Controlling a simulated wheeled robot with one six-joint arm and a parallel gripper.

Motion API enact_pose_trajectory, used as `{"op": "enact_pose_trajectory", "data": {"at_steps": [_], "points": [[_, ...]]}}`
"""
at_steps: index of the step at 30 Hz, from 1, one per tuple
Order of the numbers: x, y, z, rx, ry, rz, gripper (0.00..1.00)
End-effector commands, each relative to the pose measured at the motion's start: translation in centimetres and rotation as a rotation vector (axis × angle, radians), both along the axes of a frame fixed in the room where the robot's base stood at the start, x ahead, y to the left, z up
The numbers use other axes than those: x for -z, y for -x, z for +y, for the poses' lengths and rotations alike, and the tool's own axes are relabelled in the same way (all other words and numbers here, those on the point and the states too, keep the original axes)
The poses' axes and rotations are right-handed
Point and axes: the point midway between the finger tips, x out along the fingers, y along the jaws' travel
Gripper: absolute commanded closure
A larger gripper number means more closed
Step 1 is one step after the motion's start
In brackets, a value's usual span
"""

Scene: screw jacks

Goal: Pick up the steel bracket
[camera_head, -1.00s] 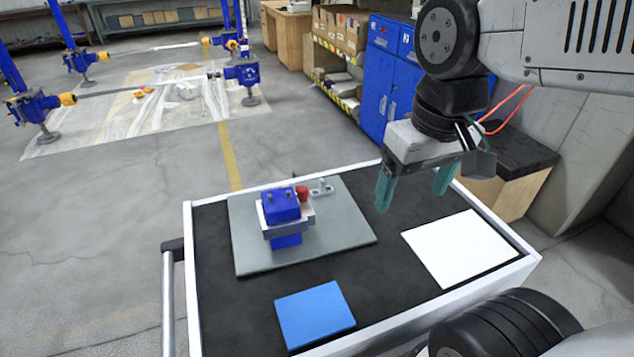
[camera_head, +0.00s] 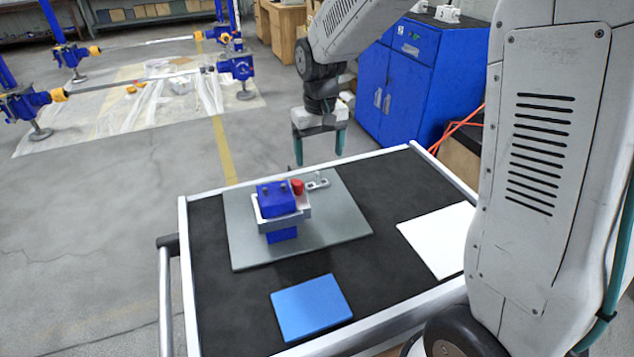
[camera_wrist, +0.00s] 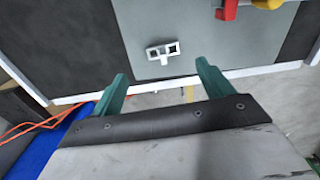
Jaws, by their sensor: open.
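A small light-grey metal piece with two square openings, which looks like the steel bracket (camera_head: 318,181), lies on the grey plate (camera_head: 345,222) near its far edge. It also shows in the wrist view (camera_wrist: 163,51), just beyond my fingertips and roughly centred between them. My gripper (camera_head: 319,158) is open and empty, with its two green fingers apart. In the head view it hangs near the far edge of the cart, above and behind the bracket. The fingers also show in the wrist view (camera_wrist: 160,71).
A blue block (camera_head: 276,197) with a grey band around it stands on the plate, with a red cylinder (camera_head: 297,187) beside it. A blue pad (camera_head: 312,307) and a white sheet (camera_head: 435,240) lie on the black cart top (camera_head: 375,270). A blue cabinet (camera_head: 400,85) stands behind.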

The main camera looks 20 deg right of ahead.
Motion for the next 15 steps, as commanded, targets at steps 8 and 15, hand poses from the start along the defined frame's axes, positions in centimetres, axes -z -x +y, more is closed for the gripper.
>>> {"op": "enact_pose_trajectory", "data": {"at_steps": [8,15], "points": [[2.9,-0.3,0.1,-0.001,0.000,0.003,0.21],[6.3,-0.4,0.5,-0.001,0.000,0.005,0.21]]}}
